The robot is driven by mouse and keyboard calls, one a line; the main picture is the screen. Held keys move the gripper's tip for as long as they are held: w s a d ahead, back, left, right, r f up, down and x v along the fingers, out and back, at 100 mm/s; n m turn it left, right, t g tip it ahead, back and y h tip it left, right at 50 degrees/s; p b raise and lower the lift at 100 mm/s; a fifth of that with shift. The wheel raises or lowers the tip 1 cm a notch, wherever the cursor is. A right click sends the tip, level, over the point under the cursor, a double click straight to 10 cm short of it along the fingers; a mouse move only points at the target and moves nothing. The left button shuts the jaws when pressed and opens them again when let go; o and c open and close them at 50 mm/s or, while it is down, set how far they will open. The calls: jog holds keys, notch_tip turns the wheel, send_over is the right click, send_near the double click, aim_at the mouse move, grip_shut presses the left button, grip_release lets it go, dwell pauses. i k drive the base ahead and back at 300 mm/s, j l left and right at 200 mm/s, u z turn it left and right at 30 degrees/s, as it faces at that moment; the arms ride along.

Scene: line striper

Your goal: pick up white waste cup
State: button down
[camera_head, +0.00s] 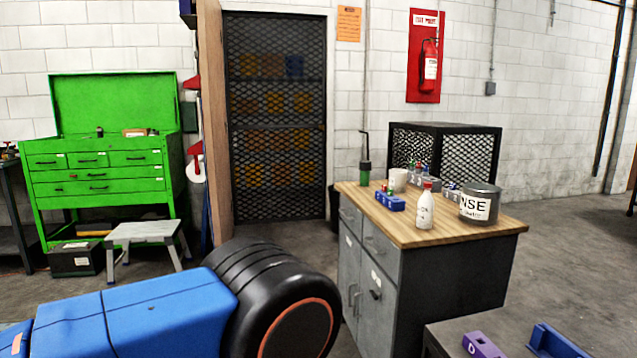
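A white cup (398,180) stands upright near the back left of the wooden worktop (440,228) on a grey cabinet. A blue block (390,201) with small coloured pieces on top is just in front of it. A white bottle with a red cap (425,207) stands in front and to the right. A green container with a thin dark spout (365,172) is to the left of the cup. Whether the cup holds anything cannot be seen. My gripper is not in view.
A dark mesh cage (447,152) is behind. A dark surface at bottom right holds a purple block (483,345) and a blue piece (556,341). Floor (575,240) to the right is clear.

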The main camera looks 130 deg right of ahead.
aim_at(397, 178)
jog(key=z, duration=5.05)
jog(key=i+j, duration=0.15)
jog(key=j, duration=0.15)
